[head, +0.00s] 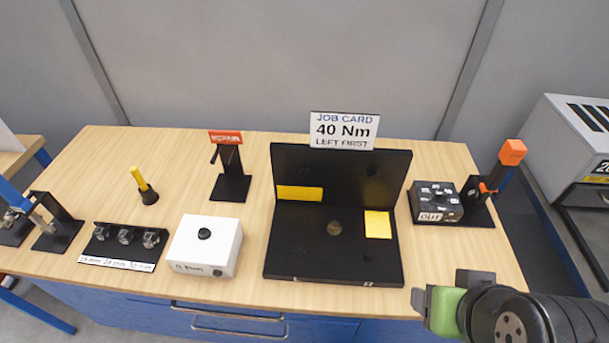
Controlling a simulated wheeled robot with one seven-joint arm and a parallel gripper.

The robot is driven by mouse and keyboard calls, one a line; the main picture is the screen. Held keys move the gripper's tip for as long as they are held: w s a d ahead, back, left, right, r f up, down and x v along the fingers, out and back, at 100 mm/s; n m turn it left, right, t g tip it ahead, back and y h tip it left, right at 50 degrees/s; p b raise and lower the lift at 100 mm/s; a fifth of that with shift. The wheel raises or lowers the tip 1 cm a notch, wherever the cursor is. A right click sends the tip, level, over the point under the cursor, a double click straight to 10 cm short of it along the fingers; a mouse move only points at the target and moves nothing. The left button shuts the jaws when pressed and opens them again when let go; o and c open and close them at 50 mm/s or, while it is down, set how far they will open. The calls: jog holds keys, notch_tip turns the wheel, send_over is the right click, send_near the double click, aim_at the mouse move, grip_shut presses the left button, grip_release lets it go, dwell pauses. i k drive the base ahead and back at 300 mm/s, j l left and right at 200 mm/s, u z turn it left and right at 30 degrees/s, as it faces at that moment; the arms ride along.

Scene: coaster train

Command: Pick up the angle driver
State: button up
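No label names the angle driver. A dark tool with an orange block at its top (512,152) leans in a black stand at the table's right end and looks most like it. A blue-handled tool with a silver part (12,195) rests across black stands at the far left, cut by the picture edge. My gripper (425,302) is at the lower right, in front of the table's front edge and well apart from both tools. Its green and black end is seen from behind, so its fingers and the gap between them do not show clearly.
The wooden table (90,160) also bears a black L-shaped fixture (300,265), a job card (344,130), a black OUT box (436,203), a white box (205,245), a socket rack (120,262), a yellow-handled tool (142,185) and a red-signed stand (230,185). A grey cabinet (565,130) stands right.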

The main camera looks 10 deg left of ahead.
aim_at(511, 152)
jog(key=l+u, duration=0.2)
jog(key=u, duration=0.2)
jog(key=l+u, duration=0.25)
jog(key=u, duration=0.15)
jog(key=l+u, duration=0.25)
jog(key=u, duration=0.15)
